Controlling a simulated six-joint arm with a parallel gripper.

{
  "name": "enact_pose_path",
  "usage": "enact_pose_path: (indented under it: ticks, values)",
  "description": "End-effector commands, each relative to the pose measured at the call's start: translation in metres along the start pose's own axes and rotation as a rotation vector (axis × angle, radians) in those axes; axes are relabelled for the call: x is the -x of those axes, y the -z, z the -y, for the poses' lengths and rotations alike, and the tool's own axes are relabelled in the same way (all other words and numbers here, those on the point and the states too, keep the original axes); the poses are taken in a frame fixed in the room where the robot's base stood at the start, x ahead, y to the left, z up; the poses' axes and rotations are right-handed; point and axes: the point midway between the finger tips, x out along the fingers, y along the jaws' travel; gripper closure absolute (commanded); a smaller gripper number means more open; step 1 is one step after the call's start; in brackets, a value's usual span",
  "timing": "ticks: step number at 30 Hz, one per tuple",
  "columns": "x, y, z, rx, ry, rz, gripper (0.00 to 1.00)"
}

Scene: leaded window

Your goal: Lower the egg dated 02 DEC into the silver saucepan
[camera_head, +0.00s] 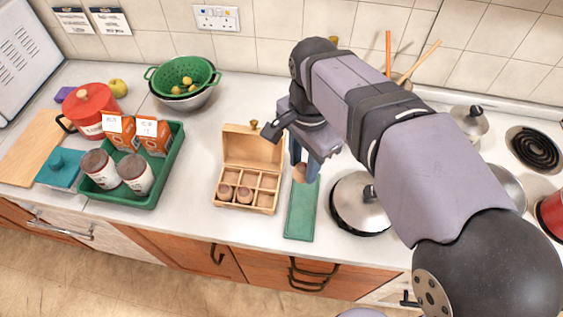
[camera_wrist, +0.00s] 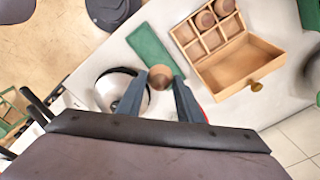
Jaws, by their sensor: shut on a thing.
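My gripper (camera_head: 300,172) is shut on a brown egg (camera_head: 299,173) above the far end of a green mat (camera_head: 301,222). In the wrist view the egg (camera_wrist: 160,77) sits between the two fingertips; no date is legible on it. A silver pan with a dark-knobbed lid (camera_head: 355,213) stands to the right of the mat, and also shows in the wrist view (camera_wrist: 103,97). Another silver lidded vessel (camera_head: 470,122) is at the back right. A silver rim (camera_head: 511,187) is mostly hidden by my arm. I cannot tell which is the saucepan.
An open wooden box (camera_head: 247,153) with compartments holds two brown eggs in its front row. A green tray (camera_head: 166,172) with jars and cartons is at the left. A green colander (camera_head: 183,74) stands behind. A black coil burner (camera_head: 535,147) is at the right.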

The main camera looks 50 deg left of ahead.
Motion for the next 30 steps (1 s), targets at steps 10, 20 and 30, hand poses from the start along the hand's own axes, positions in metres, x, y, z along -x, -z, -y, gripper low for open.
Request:
enact_pose_path:
  ticks: [10,20,30]
  values:
    - [0.022,0.049,-0.037,-0.005,0.002,-0.001,0.76]
    - [0.037,0.095,-0.071,-0.005,0.001,0.000,0.76]
    - [0.048,0.142,-0.108,-0.004,0.000,0.001,0.76]
